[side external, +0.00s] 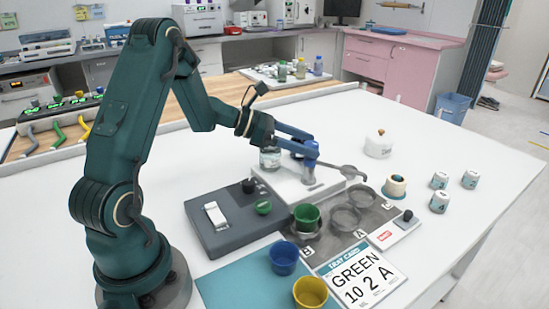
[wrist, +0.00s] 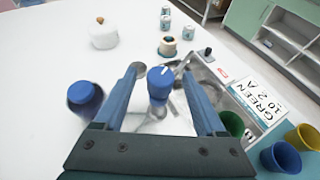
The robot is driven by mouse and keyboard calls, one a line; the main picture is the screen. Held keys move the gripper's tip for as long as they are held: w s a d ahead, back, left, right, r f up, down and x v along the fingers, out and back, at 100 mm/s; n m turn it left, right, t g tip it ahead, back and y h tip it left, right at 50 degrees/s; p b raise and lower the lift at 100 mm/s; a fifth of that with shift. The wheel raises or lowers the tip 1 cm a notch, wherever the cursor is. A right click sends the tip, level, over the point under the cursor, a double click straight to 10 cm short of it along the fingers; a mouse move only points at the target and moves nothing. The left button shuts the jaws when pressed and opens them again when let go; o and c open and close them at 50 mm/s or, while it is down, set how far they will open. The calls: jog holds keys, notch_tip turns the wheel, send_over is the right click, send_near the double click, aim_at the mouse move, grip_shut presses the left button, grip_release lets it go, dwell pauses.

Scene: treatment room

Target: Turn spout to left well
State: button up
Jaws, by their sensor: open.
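The spout (side external: 335,168) is a grey metal arm reaching right from a blue-topped post (side external: 310,150) on a white base (side external: 292,190). Its round end is near the far side of the wells. The left well, by label B, holds a green cup (side external: 307,217); the middle well (side external: 345,218) and right well (side external: 363,196) look empty. My gripper (wrist: 162,74) is open, its fingers on either side of the blue top (wrist: 160,84) in the wrist view. I cannot tell whether they touch it. My gripper partly hides the spout there.
A card (side external: 360,282) reads "GREEN 10 2 A". Blue (side external: 283,257) and yellow (side external: 310,292) cups stand on a teal mat (side external: 235,285). A dark scale-like box (side external: 235,216) is left of the base. A blue-lidded jar (wrist: 85,97) stands close to my gripper. A white pot (side external: 379,145) stands behind.

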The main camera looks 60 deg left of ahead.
jog(key=v, duration=0.3)
jog(key=shift+a+r, duration=0.2)
jog(key=shift+a, duration=0.05)
jog(key=shift+w+a+m+g+h, duration=0.25)
jog(key=shift+w+m+g+h, duration=0.05)
jog(key=shift+m+g+h, duration=0.85)
jog(key=shift+w+a+m+g+h, duration=0.35)
jog(key=shift+m+g+h, duration=0.55)
jog(key=shift+m, duration=0.35)
jog(key=shift+w+a+m+g+h, duration=0.2)
jog(key=shift+w+m+g+h, duration=0.1)
jog(key=shift+m+g+h, duration=0.8)
jog(key=shift+x, duration=2.55)
jog(key=shift+a+n+t+y, duration=0.1)
jog(key=shift+n+t+y, duration=0.35)
jog(key=shift+t, duration=0.1)
jog(key=shift+n+t+y, duration=0.3)
jog(key=shift+n+t, duration=0.15)
jog(key=shift+t, duration=0.05)
